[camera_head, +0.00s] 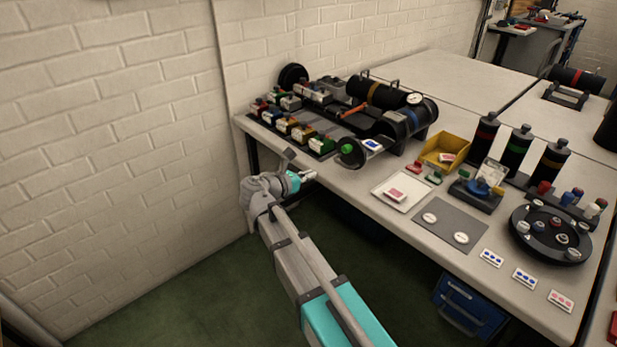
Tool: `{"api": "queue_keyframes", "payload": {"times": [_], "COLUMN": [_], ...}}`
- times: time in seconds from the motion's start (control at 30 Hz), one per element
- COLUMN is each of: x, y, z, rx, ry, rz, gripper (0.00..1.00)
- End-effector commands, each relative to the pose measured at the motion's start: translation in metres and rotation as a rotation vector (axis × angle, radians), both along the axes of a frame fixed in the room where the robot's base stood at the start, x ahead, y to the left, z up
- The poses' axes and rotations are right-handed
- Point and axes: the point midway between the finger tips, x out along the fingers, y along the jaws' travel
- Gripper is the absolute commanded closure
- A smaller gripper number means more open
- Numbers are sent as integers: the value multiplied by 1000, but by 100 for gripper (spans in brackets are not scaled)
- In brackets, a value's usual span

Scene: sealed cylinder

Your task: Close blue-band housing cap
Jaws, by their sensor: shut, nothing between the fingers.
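The blue-band housing (393,124) is a dark cylinder lying on its side near the front edge of the table, with a blue band toward its right part. A round dark cap (352,153) with a green knob stands at its left, front end. I cannot tell whether the cap touches the housing's mouth. A white card with a blue mark (372,145) shows beside the cap. My gripper (311,175) is shut and empty, in front of the table edge, to the left of and below the cap, apart from it.
A yellow-band cylinder (365,90) lies behind, with a round dark disc (293,76) at far left. Several coloured blocks (300,132) fill the table's left end. A yellow bin (445,148) and white tray (402,191) stand right. Open floor lies in front.

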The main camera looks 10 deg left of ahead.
Motion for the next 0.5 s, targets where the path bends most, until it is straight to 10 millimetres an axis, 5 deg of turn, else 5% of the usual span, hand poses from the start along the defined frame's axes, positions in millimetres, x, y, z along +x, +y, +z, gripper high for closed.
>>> {"api": "queue_keyframes", "payload": {"times": [0.5], "x": [61], "y": [-45], "z": [-18], "rx": [1], "ry": [0], "rz": [-2], "gripper": [100]}}
